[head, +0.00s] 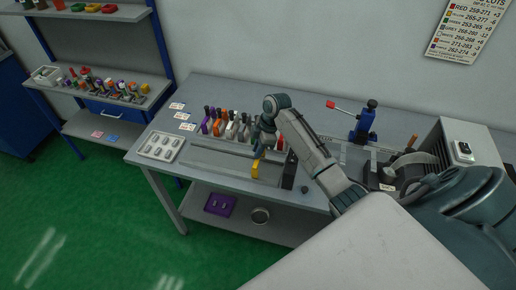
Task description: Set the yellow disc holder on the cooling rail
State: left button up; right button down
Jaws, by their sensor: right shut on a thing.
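The yellow disc holder (255,169) is upright at the front of the workbench, directly below my right gripper (258,152). My right gripper is shut on the holder's top and points down. A long, low grey rail (205,149) runs along the bench to the left of the holder; I take it for the cooling rail. I cannot tell whether the holder touches it or hangs just over its right end. My left gripper is not in view.
A row of coloured holders (215,122) stands behind the rail. A pale tray (160,146) lies at the bench's left end. A dark block (289,170) stands close right of the yellow holder. A blue stand (363,122) with a red-tipped lever is farther right.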

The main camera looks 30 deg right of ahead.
jog(key=shift+f, duration=0.1)
jog(key=c, duration=0.7)
grip_release()
jog(key=shift+o, duration=0.2)
jog(key=shift+r, duration=3.5)
jog(key=shift+s, duration=0.1)
